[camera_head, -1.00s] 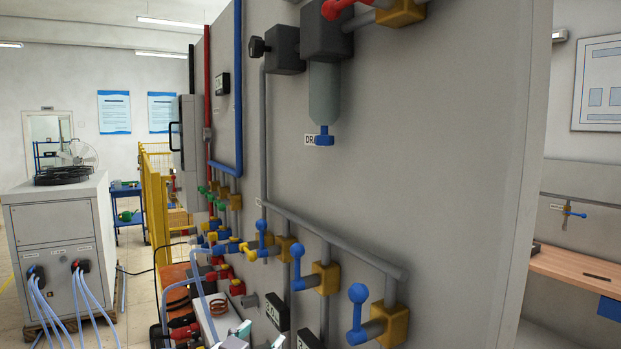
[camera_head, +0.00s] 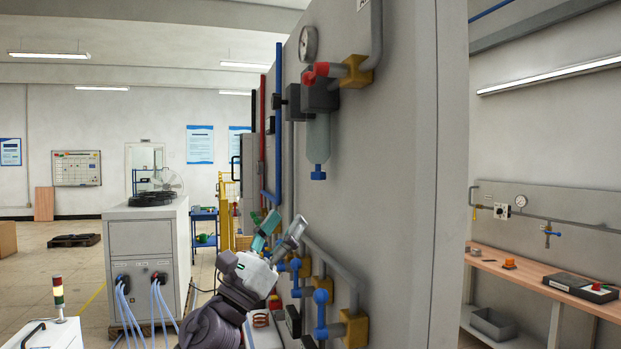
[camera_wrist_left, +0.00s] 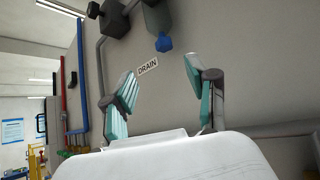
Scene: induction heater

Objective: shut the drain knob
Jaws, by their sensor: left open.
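The drain knob (camera_head: 318,173) is a small blue knob at the bottom of a grey-green filter bowl (camera_head: 318,138) on the grey panel. It also shows in the left wrist view (camera_wrist_left: 164,43), beside a label reading DRAIN (camera_wrist_left: 148,66). My left gripper (camera_head: 281,229) is open and empty, below and to the left of the knob in the head view. In the wrist view its two teal fingers point up toward the knob, which lies beyond and between their tips, apart from them. My right gripper is not in view.
Blue-handled valves (camera_head: 321,297) on yellow bodies stick out of the panel's lower part, close to my left gripper. A red knob (camera_head: 321,69) and a gauge (camera_head: 308,43) sit above the bowl.

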